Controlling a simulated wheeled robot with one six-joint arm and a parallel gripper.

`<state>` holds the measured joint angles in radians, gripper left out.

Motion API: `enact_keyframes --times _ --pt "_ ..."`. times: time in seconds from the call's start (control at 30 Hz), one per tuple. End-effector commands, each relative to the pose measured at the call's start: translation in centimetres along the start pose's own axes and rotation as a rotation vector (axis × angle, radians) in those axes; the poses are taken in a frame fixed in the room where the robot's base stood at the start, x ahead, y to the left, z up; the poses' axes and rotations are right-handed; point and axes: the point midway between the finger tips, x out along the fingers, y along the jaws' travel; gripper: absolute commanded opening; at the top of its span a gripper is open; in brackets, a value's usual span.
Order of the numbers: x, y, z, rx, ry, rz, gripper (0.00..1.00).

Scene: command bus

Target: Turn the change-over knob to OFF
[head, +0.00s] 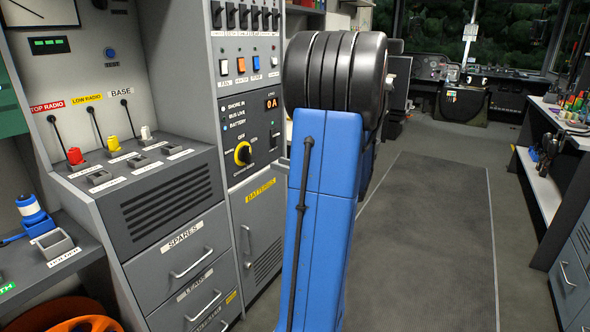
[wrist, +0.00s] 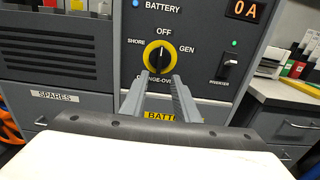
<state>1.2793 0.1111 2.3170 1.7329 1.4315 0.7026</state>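The change-over knob (wrist: 160,58) is a black knob in a yellow ring on the dark switch panel. Its labels read SHORE at left, OFF at top and GEN at right. Its handle stands about upright, with the white mark at the top toward OFF. In the head view the knob (head: 243,154) shows left of my blue arm. My gripper (wrist: 158,84) is open and empty. Its two fingertips appear just below the knob in the wrist view, apart from each other, with no visible grip on it. In the head view my arm hides the gripper.
The display (wrist: 247,9) reads 0 A and a blue BATTERY lamp (wrist: 136,4) is lit. An inverter switch (wrist: 225,68) with a green lamp sits right of the knob. Toggle switches (head: 241,66) are above the panel. The floor mat (head: 430,230) at right is clear.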

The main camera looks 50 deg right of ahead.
Motion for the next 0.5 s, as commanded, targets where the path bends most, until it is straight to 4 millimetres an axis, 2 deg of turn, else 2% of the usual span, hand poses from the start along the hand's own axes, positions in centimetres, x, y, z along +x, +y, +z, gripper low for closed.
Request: enact_keyframes --times 0.2,0.5 --pt "-3.0 -0.1 0.0 0.0 0.001 -0.003 0.28" --pt "-4.7 0.0 0.0 0.0 0.001 -0.001 0.28"
